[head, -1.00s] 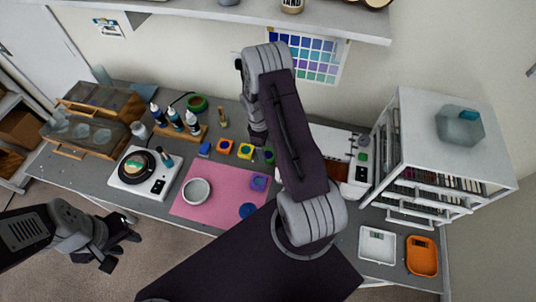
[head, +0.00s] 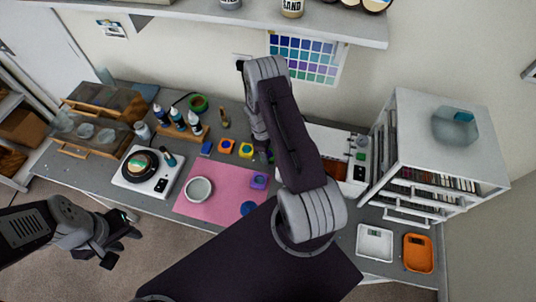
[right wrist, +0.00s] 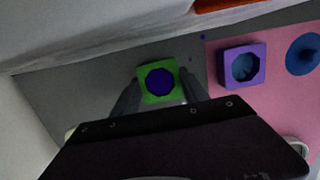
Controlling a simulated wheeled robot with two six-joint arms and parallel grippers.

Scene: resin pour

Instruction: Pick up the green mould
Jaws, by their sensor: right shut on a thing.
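The green mould (right wrist: 148,69) is a square block with a dark blue-purple middle. In the right wrist view it sits between the two fingers of my right gripper (right wrist: 162,88), which is shut on it. I cannot tell whether it is clear of the grey bench. In the head view my right arm mostly hides this gripper and the mould. My left gripper (head: 122,246) is empty and open, in front of the bench at the left.
A purple mould (right wrist: 229,74) and a blue disc (right wrist: 302,55) lie on the pink mat (head: 222,208). Yellow (head: 245,151) and orange (head: 226,146) moulds stand behind the mat. A white shelf unit (head: 451,157) stands to the right.

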